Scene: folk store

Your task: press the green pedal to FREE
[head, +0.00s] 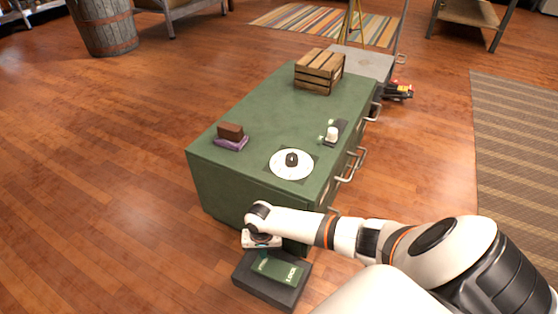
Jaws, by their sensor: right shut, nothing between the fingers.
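The green pedal (278,268) sits on a dark block (253,281) on the floor at the near end of the green cabinet. The word LOCK is readable on its right part; smaller lettering at its left part is hard to read. My right gripper (264,254) is shut and empty, pointing down at the left part of the pedal, over its far edge. I cannot tell whether the fingertips touch the pedal. My right forearm comes in from the right, above the pedal. My left gripper is out of view.
The green cabinet (232,173) stands just beyond. On it are a white dial disc (291,172), a brown block on a purple cloth (231,144), a small switch-like part (333,133) and a wooden crate (319,69). Drawer handles stick out on its right.

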